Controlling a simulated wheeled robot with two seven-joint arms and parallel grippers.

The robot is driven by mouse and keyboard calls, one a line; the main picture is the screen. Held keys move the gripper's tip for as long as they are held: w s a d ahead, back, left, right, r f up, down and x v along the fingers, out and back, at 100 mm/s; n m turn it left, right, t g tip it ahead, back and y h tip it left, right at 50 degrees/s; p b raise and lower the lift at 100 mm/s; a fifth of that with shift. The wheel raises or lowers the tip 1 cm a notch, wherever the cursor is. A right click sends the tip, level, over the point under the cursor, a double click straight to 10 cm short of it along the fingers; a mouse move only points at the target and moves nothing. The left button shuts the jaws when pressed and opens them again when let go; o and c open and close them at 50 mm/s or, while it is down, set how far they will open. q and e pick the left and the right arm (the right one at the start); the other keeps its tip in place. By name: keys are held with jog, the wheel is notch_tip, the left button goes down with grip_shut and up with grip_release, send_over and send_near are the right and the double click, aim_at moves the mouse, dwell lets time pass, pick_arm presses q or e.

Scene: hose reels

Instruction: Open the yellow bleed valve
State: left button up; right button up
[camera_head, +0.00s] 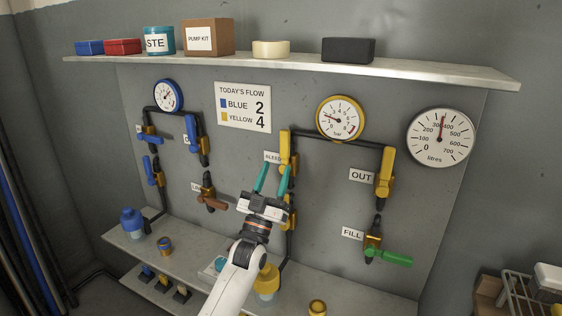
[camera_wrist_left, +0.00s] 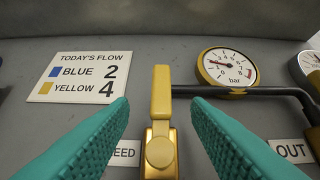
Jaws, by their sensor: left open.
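The yellow bleed valve (camera_head: 285,153) is on the left leg of the yellow-side piping, beside the BLEED label (camera_head: 271,157). Its yellow lever points up. In the left wrist view the lever (camera_wrist_left: 160,92) stands upright above a round hub, and the label is partly hidden by a finger. My left gripper (camera_head: 273,178) is open, with teal fingers pointing up toward the valve. In the left wrist view the lever appears between the two fingers (camera_wrist_left: 159,104), with a gap on each side. I cannot tell how far in front of it the fingertips are. My right gripper is not in view.
A dark pipe (camera_head: 335,141) runs right from the valve to the yellow OUT valve (camera_head: 384,178). The green-handled FILL valve (camera_head: 388,255) is below. A pressure gauge (camera_head: 340,119) hangs above the pipe. Blue valves (camera_head: 203,140) are left. A shelf (camera_head: 280,61) juts out above.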

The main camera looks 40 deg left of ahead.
pick_arm(q)
jog(key=v, duration=0.4)
jog(key=shift+b, duration=0.35)
